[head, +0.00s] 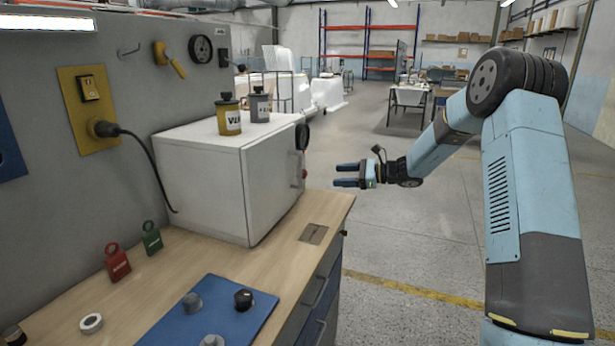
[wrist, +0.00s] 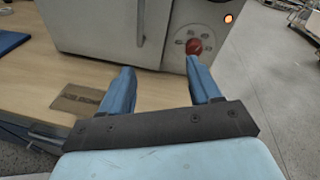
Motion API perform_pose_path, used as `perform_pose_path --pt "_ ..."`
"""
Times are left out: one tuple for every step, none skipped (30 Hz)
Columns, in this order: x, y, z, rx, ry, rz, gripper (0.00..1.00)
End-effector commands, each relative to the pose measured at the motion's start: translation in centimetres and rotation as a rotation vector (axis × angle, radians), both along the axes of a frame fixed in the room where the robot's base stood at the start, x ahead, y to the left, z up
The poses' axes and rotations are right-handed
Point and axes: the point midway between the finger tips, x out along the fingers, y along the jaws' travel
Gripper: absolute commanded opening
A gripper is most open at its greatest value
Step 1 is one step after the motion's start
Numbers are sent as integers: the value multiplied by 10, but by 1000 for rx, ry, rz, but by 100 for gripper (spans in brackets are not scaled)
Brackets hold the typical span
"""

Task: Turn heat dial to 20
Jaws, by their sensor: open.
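The white oven-like box (head: 205,185) stands on the wooden bench; its front also shows in the wrist view (wrist: 100,25). A red dial (wrist: 194,46) with small marks around it sits on its front, right of the door handle. The marks are too small to read. The dial shows only as a sliver of red in the head view (head: 305,175). My gripper (head: 338,175) is open and empty in front of the box, with a gap to it. In the wrist view my gripper (wrist: 160,68) has its right fingertip just below the red dial in the picture.
An orange light (wrist: 229,18) glows above right of the dial. A vertical door handle (head: 298,170) stands out from the box. The bench (head: 250,265) carries a blue mat (head: 165,330) with knobs, and red (head: 117,263) and green (head: 151,238) padlocks.

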Motion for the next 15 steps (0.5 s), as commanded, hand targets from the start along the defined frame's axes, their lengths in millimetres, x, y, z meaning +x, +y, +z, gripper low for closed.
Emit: perform_pose_path --pt "12 -3 -12 43 30 -26 63" --pt "19 -5 -16 68 44 -41 63" --pt "27 -7 -22 98 62 -59 63" --pt "32 -8 -27 119 75 -71 63" --pt "37 -9 -30 137 87 -83 63" --pt "43 -11 -35 159 100 -97 63" --pt "46 -12 -37 173 107 -106 63" --pt "49 -13 -40 184 115 -114 63" --pt "52 -14 -43 197 122 -120 63" --pt "54 -15 -44 204 126 -125 63" --pt "56 -15 -45 211 129 -130 63" --pt "57 -15 -45 216 131 -133 63" --pt "58 -14 -46 219 132 -133 63" --pt "59 -12 -46 220 133 -134 63" --pt "60 -9 -46 221 134 -134 63"
